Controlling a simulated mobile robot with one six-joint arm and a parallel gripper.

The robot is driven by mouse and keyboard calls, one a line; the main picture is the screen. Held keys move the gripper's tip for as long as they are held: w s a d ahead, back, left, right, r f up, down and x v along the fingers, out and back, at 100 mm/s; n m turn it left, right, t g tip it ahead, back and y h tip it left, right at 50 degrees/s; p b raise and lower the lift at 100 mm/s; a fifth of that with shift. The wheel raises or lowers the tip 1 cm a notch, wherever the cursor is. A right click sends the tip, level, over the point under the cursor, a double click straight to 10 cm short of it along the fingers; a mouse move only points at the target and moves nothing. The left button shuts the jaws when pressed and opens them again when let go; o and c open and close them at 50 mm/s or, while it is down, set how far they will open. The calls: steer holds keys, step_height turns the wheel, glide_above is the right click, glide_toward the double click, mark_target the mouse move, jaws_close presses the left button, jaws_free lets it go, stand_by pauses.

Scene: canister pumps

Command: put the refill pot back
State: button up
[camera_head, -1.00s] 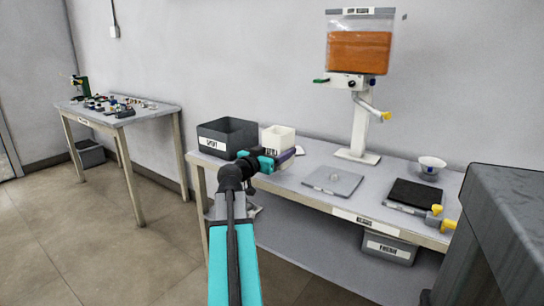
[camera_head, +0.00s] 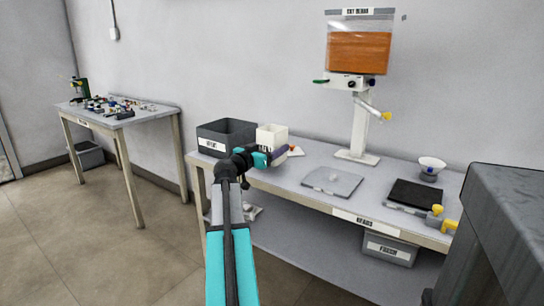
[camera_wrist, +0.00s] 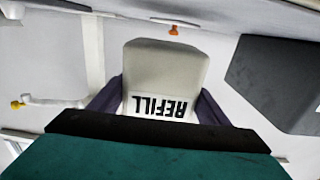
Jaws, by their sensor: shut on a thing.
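The refill pot (camera_head: 272,136) is a cream, open-looking pot beside the dark grey bin on the long bench. In the wrist view the pot (camera_wrist: 165,78) fills the middle, with the word REFILL upside down on its face. My gripper (camera_head: 278,155) is shut on it, with one purple finger on each side. Its near side is partly hidden by my gripper in the head view. I cannot tell whether its base touches the bench (camera_head: 310,207).
The dark grey bin (camera_head: 226,137) stands close on the pot's left. A small orange-topped item (camera_head: 292,148) is just to its right. The dispenser (camera_head: 359,90) with its orange-filled canister, a grey plate (camera_head: 332,182), a white bowl (camera_head: 431,165) and a black pad (camera_head: 415,194) are farther right.

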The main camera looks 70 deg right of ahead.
steer(key=shift+f+b, duration=0.4)
steer(key=shift+f, duration=1.25)
steer(key=shift+f, duration=0.15)
steer(key=o, duration=1.5)
steer(key=shift+c, duration=0.2)
steer(key=shift+r, duration=0.2)
steer(key=shift+a, duration=0.2)
steer(key=p+v, duration=0.1)
steer(key=v, duration=1)
steer(key=shift+a, duration=0.35)
steer(key=shift+w+f, duration=0.1)
steer(key=shift+w, duration=0.05)
